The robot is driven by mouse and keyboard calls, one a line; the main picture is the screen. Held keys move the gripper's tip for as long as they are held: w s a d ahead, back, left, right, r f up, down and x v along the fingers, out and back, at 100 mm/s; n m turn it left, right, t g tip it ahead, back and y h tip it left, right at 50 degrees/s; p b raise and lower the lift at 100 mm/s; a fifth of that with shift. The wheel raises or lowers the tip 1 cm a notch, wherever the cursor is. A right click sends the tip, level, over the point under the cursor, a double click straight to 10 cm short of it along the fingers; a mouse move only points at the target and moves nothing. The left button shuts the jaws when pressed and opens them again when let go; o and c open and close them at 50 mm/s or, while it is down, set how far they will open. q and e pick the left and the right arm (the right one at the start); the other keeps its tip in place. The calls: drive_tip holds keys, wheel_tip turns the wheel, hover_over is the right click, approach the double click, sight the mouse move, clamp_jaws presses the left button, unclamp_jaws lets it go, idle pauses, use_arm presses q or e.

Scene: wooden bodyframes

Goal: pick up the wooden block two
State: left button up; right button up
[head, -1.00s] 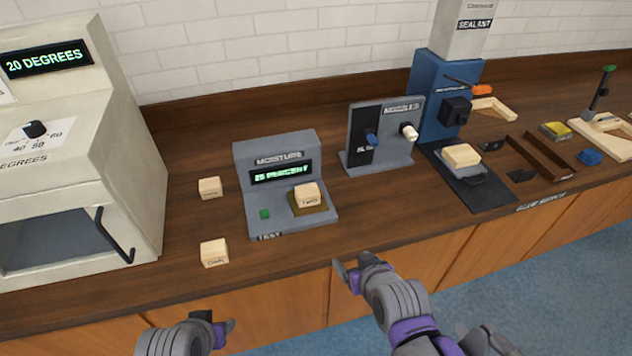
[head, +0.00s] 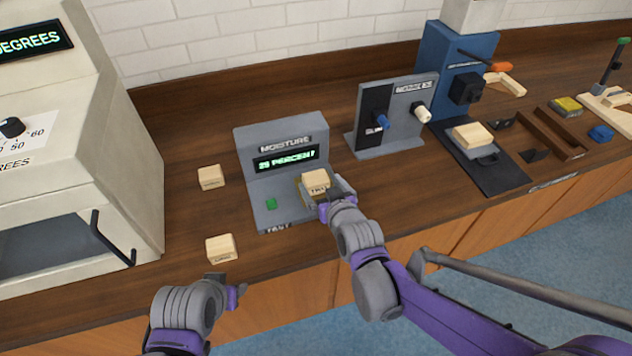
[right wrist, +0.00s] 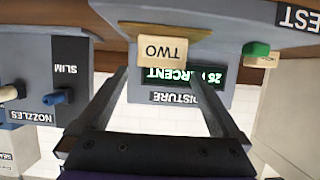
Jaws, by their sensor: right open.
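The wooden block two (head: 315,181) sits on the small pad of the grey moisture meter (head: 283,160), whose display reads 25 percent. In the right wrist view the block (right wrist: 163,54) shows its TWO label upside down, between and just beyond the fingertips. My right gripper (head: 330,194) is open at the block's near right side; in the right wrist view the open fingers (right wrist: 163,80) stand on either side with gaps, and nothing is held. My left gripper (head: 226,288) is low in front of the counter edge, and its jaw state is unclear.
Two other wooden blocks, one at the back (head: 211,177) and one in front (head: 221,248), stand left of the meter. A white oven (head: 80,150) is at the far left. The nozzle stand (head: 392,117) and blue sealant machine (head: 452,75) stand to the right.

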sight(317, 181)
drive_tip(key=shift+x, duration=2.55)
